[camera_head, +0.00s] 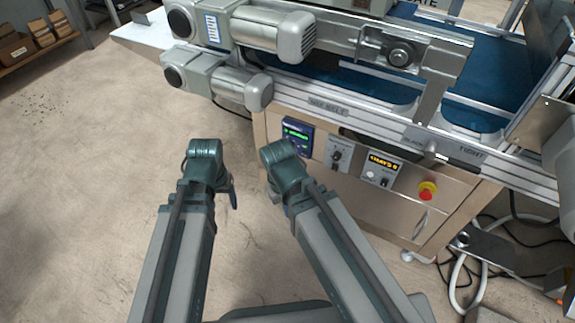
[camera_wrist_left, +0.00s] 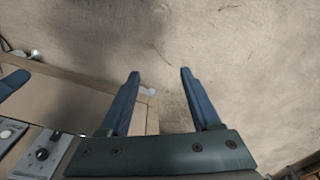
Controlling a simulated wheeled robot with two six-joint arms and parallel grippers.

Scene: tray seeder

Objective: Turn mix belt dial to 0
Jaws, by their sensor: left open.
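The dial panel (camera_head: 340,155) is a pale plate with a dark round knob (camera_head: 336,156), on the front of the wooden cabinet. Its lettering is too small to read. A "MIX BELT" label (camera_head: 327,106) is on the rail above. In the left wrist view a dark knob (camera_wrist_left: 42,154) on a grey plate shows at lower left, outside the fingers. My left gripper (camera_head: 230,192) is left of the cabinet, apart from the dial; its fingers (camera_wrist_left: 159,72) are open with nothing between them. My right gripper (camera_head: 270,186) is in front of the cabinet; its jaws are hidden.
A green-lit display (camera_head: 298,136) is left of the dial panel. A yellow-display panel (camera_head: 380,169) and a red stop button (camera_head: 428,190) are to its right. Motors (camera_head: 262,30) and rails overhang the cabinet. Floor (camera_head: 90,170) at left is clear; cables (camera_head: 465,270) lie at lower right.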

